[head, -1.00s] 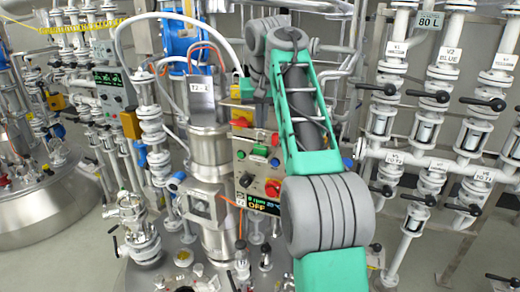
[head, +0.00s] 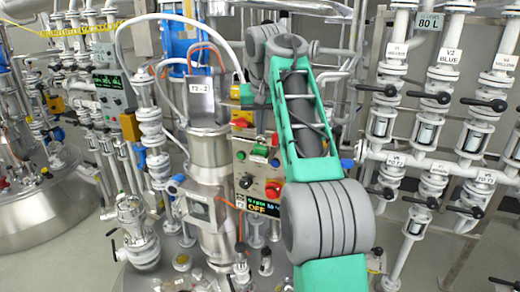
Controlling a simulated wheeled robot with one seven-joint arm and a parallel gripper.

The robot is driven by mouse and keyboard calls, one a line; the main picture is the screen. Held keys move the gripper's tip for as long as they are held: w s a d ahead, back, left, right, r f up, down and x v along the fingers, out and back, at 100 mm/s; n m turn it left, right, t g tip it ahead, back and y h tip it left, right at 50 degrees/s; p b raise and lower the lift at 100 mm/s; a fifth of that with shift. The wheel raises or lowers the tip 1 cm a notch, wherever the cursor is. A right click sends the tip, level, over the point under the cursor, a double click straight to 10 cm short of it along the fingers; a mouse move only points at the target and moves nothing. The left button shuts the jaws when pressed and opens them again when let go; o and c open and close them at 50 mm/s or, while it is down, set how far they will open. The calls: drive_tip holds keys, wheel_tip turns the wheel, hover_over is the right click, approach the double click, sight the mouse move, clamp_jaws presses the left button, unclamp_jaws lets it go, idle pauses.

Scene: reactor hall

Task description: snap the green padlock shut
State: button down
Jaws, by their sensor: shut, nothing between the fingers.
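I cannot make out the green padlock for sure. A small green block (head: 246,93) shows just left of my arm, above the control box, and I cannot tell whether it is the padlock or part of my wrist. My arm rises from the lower right, bends at the top and reaches away behind itself. My fingers cannot be made out; the arm's links cover that area.
A control box (head: 257,170) with coloured buttons, a red knob (head: 273,188) and a lit display stands left of my arm. A steel column (head: 209,155) stands beside it. White valve pipes with black handles (head: 435,97) fill the right side.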

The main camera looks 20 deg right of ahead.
sight(260, 146)
drive_tip(key=shift+r, duration=0.1)
wheel_tip(260, 146, up, 6)
drive_tip(key=p, duration=0.6)
drive_tip(key=shift+s+a, duration=0.1)
